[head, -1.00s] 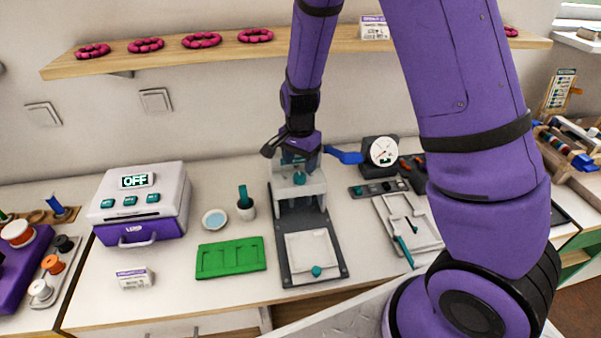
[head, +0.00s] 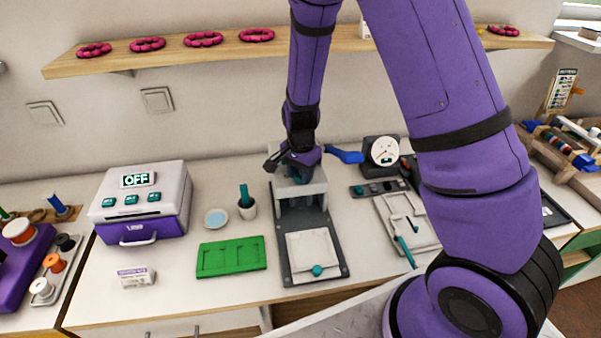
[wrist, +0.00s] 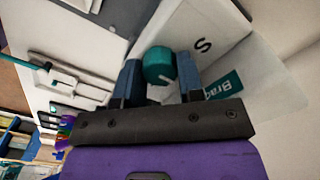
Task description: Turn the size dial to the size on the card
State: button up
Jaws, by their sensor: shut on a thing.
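The size dial is a round teal knob (wrist: 158,64) on the white top of a press-like stand (head: 318,190). In the wrist view my gripper (wrist: 159,76) has one blue-grey finger on each side of the knob, shut on it. A pale mark shows on the knob's lower edge. A black letter S stands on the white face right of the knob, above a teal label partly hidden by my finger. In the head view my gripper (head: 298,172) is over the top of the stand and mostly hides the dial. I cannot make out a card giving a size.
Left of the stand are a green tray (head: 231,258), a teal-handled cup (head: 247,207) and a white-and-purple machine reading OFF (head: 141,205). To its right are a gauge with a blue handle (head: 383,152) and a white tool tray (head: 427,238). A shelf (head: 130,60) runs above.

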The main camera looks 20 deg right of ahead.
aim_at(300, 174)
jog(key=n, duration=0.4)
jog(key=shift+n, duration=2.4)
jog(key=o, duration=0.9)
notch_tip(300, 174, up, 11)
jog(key=shift+f, duration=0.1)
